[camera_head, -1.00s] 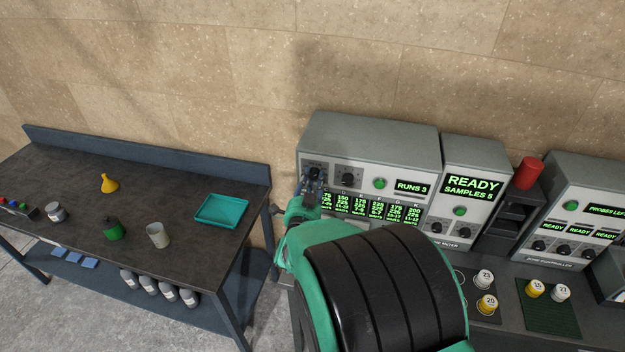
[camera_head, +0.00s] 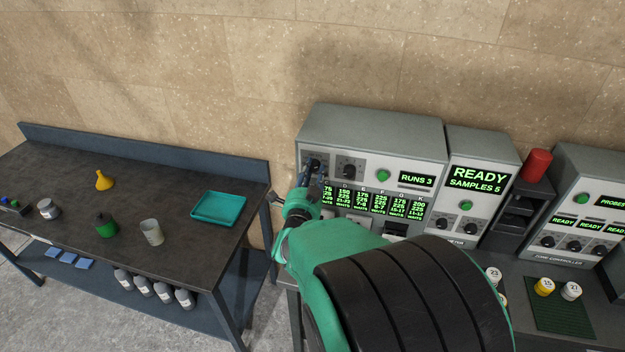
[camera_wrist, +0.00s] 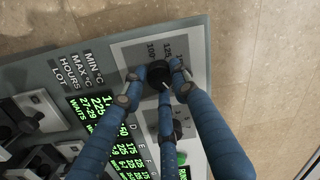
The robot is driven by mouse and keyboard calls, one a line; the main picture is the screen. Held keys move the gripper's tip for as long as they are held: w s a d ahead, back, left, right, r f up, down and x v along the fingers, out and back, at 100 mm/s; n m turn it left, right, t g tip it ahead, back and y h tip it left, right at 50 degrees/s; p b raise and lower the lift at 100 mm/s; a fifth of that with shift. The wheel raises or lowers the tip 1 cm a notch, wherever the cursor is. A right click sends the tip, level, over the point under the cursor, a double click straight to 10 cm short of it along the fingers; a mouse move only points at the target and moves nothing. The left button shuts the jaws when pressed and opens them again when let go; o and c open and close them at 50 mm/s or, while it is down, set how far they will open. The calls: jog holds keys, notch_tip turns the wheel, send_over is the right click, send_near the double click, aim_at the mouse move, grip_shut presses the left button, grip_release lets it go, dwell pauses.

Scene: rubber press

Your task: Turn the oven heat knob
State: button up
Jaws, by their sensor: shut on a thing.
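The oven heat knob (camera_wrist: 158,76) is a black dial on a grey plate marked 100, 125 and more in the wrist view. In the head view the knob (camera_head: 312,164) is the left one of two on the oven panel, partly hidden by my fingers. In the head view my gripper (camera_head: 309,178) reaches the panel from below. The knob's pointer is hard to make out.
A second knob (camera_head: 349,166) and a green button (camera_head: 382,174) sit to the right on the panel. The RUNS 3 display (camera_head: 416,179) and a lit table of values (camera_head: 375,200) are close by. A side table (camera_head: 130,190) with a teal tray (camera_head: 219,208) stands left.

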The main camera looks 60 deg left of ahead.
jog(key=shift+f+m+b, duration=0.15)
jog(key=shift+m+b, duration=1.2)
jog(key=shift+b, duration=1.4)
jog(key=shift+f+m+b, duration=0.15)
jog(key=shift+m+b, duration=1.2)
jog(key=shift+b, duration=1.35)
jog(key=m+b, duration=0.2)
jog(key=b, duration=0.2)
jog(key=shift+r+m+t+b, duration=0.2)
jog(key=shift+m+t+b, duration=0.1)
jog(key=shift+m+b, duration=0.35)
jog(key=o, duration=1.1)
jog(key=shift+o, duration=0.2)
jog(key=shift+r, duration=5)
